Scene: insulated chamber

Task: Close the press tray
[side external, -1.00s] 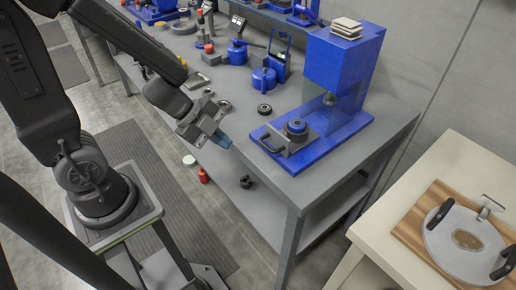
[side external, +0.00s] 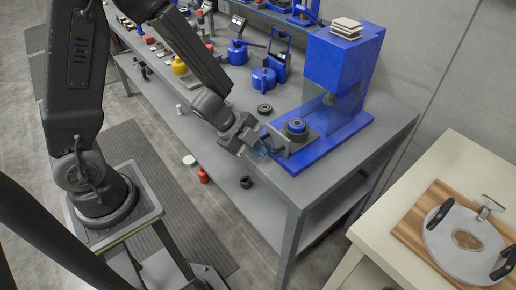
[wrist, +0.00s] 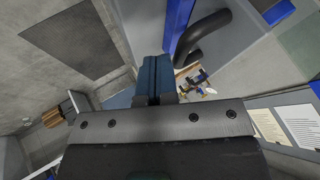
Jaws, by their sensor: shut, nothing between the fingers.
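The blue press (side external: 342,66) stands on the right end of the grey bench. Its grey tray (side external: 304,141) sticks out at the front of the blue base and carries a round blue and dark piece (side external: 296,127). The tray has a dark handle (side external: 265,136) at its front; a curved black handle also shows in the wrist view (wrist: 204,36). My gripper (side external: 260,150) is shut and empty beside the handle at the tray's front. In the wrist view its blue fingers (wrist: 153,65) are together, just left of the handle. I cannot tell whether they touch it.
Blue pots (side external: 264,80) and a dark ring (side external: 265,110) stand on the bench left of the press. Several pale slabs (side external: 346,27) lie on top of the press. A cream table (side external: 386,235) with a wooden board is at the right.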

